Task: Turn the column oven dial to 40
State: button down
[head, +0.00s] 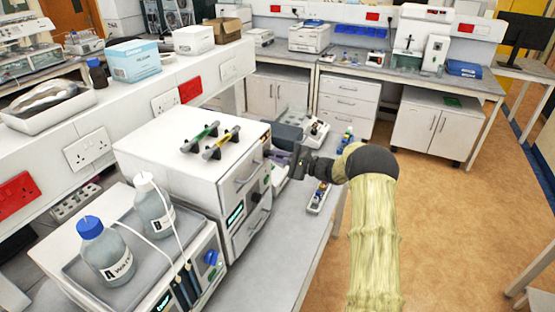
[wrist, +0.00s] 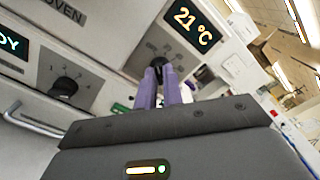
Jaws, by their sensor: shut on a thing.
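The column oven is a white box (head: 165,150) on the bench in the head view. In the head view my gripper (head: 279,156) reaches the oven's front from the right, and the dial cannot be made out there.
A second black dial (wrist: 65,86) marked 1 to 4 and a handle (wrist: 30,124) are left in the wrist view. Bottles (head: 104,252) stand on a nearer unit. Vial trays (head: 319,197) lie on the bench near my arm. Open floor (head: 450,220) is at the right.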

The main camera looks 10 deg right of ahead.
jog(key=m+b, duration=0.1)
jog(key=m, duration=0.2)
jog(key=shift+f, duration=0.1)
jog(key=m, duration=0.4)
jog(key=shift+w+d+m+p, duration=0.15)
jog(key=shift+m+p, duration=0.75)
jog(key=shift+m, duration=2.6)
jog(key=c, duration=1.5)
grip_release()
